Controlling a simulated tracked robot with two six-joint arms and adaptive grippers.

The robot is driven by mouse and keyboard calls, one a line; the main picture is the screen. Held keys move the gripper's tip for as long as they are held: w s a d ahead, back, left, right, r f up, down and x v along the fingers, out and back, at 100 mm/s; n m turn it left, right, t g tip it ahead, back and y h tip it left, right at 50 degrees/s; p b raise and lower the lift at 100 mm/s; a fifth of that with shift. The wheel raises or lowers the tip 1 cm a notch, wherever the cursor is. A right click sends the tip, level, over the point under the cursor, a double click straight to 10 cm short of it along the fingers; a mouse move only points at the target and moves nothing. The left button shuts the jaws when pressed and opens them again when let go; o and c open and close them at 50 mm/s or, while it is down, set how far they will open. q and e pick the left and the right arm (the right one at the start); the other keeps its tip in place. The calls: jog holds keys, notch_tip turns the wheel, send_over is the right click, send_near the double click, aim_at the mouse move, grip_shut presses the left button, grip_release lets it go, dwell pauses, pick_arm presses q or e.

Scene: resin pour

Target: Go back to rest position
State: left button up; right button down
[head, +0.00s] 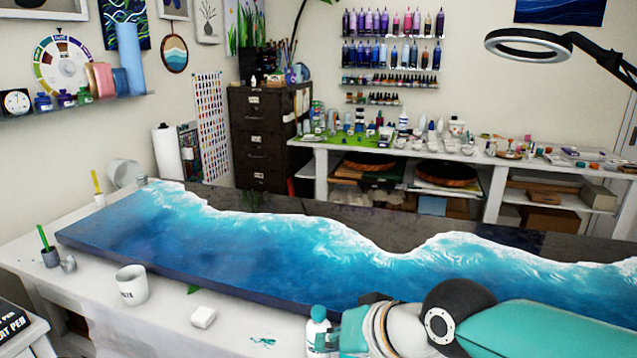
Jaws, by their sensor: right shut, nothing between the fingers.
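My right arm comes in from the lower right, with a teal sleeve and a black joint. My right gripper (350,332) is at the bottom of the view, low over the front edge of the work table. It is shut and empty. My left gripper is not in view.
A long blue resin wave board (240,250) covers much of the white table. A white mug (131,285), a white block (203,317) and a small pot with a green brush (50,257) stand along its front. A ring lamp (528,45) hangs upper right.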

jog(key=d+f+m+g+h, duration=0.15)
jog(key=d+f, duration=0.25)
jog(key=f, duration=0.8)
jog(key=d+f+m+g+h, duration=0.1)
jog(key=d+f+m+g, duration=0.2)
jog(key=f, duration=1)
jog(key=s+d+f+n, duration=0.1)
jog(key=s+d+f, duration=0.1)
jog(key=s+f, duration=0.5)
jog(key=s+d+f+n+g, duration=0.1)
jog(key=s+f, duration=0.7)
jog(key=f, duration=0.5)
jog(key=shift+d+f, duration=0.15)
jog(key=shift+d, duration=0.25)
